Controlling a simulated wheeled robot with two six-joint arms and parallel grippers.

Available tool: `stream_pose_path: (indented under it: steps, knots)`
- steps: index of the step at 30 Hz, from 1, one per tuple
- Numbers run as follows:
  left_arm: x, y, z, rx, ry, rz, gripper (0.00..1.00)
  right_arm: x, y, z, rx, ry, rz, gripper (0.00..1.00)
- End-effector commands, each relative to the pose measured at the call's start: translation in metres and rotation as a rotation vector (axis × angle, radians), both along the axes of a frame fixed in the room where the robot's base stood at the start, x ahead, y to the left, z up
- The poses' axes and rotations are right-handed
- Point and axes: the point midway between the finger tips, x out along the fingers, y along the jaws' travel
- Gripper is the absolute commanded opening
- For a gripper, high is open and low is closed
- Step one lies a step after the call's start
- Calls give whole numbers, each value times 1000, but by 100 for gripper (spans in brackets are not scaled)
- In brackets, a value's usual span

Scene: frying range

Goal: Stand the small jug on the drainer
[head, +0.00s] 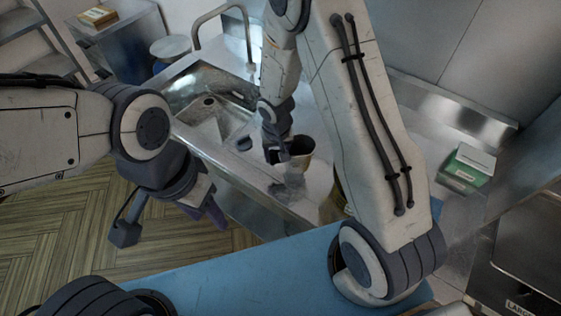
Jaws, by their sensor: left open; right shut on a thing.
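My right gripper (282,152) is shut on the small jug (301,149), a dark metallic vessel with a pale inside showing at its open top. The jug looks roughly upright over the steel counter by the sink; I cannot tell whether its base touches the surface. The drainer appears to be the steel surface (229,160) beside the sink basin (208,100). My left gripper (207,212) is open and empty, low at the left, over the floor in front of the counter. My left arm hides part of the counter's left end.
A curved tap (196,32) rises behind the basin. A greyish, unclear patch (287,190) lies on the counter in front of the jug. A green and white box (468,166) stands at the right. A blue surface (250,272) spans the foreground. Wooden floor is free at left.

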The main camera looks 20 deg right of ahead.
Motion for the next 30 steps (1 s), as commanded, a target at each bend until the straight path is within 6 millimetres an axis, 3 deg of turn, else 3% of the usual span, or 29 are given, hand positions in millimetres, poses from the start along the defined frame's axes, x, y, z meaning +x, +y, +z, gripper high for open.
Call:
stream_pose_path:
  steps: [9, 23, 24, 26, 30]
  knots:
    - [0, 0, -24, 0, 0, 4, 50, 1, 0, -42, 0, -1, 1, 0]
    - [0, 0, -28, 0, 0, 5, 50, 1, 0, -48, 1, -3, 0, 0]
    - [0, 0, -27, 0, 0, 5, 50, 1, 0, -47, 1, -3, 0, 69]
    - [0, 0, -27, 0, 0, 5, 50, 1, 0, -46, 1, -2, 0, 87]
    - [0, 0, -27, 0, 0, 5, 50, 1, 0, -46, 1, -2, 0, 87]
